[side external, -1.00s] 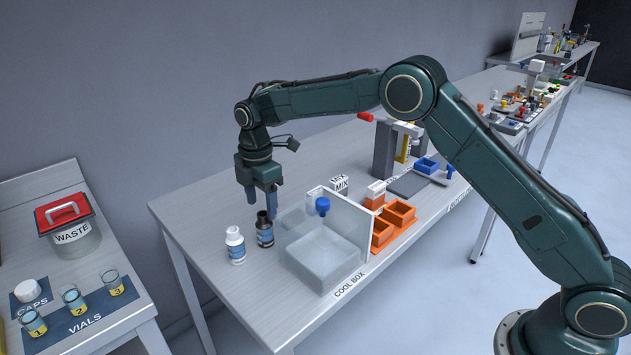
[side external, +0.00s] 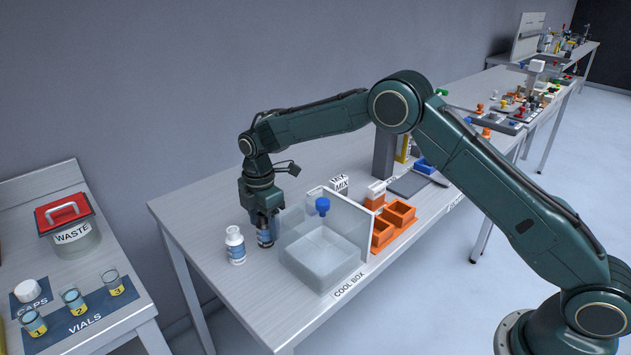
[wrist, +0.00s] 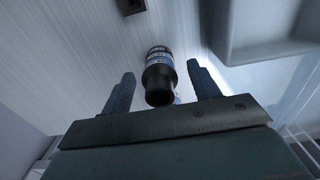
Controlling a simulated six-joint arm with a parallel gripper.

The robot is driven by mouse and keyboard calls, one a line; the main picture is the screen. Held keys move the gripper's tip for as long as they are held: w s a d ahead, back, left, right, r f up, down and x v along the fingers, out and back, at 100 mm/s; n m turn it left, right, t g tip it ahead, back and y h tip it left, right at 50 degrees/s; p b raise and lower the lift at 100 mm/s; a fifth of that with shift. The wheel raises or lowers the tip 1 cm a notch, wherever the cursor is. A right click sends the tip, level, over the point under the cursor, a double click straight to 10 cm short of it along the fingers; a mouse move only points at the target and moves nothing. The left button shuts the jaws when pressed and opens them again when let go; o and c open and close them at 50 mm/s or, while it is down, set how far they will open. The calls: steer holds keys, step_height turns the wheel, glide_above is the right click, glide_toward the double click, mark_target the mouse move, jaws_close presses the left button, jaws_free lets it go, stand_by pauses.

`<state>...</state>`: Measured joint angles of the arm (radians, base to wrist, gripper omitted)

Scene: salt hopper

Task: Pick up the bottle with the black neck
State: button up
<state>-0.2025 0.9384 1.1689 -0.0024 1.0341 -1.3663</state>
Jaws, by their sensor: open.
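The bottle with the black neck (side external: 265,238) stands upright on the bench, between the white bottle and the clear cool box. Its upper part is hidden by my gripper (side external: 264,226) in the side view. In the wrist view the bottle (wrist: 159,75) shows its black neck and a blue and white label. My gripper (wrist: 160,85) is open there, with one finger on each side of the bottle and a visible gap on both sides. The white bottle (side external: 235,247) stands just left of the black-necked one.
Orange trays (side external: 383,233) lie farther right. A white MIX block (side external: 340,185) is behind.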

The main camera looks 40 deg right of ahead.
stand_by(0.4)
steer(key=c, duration=1.1)
steer(key=shift+r, duration=0.1)
step_height(320, 180, up, 20)
stand_by(0.6)
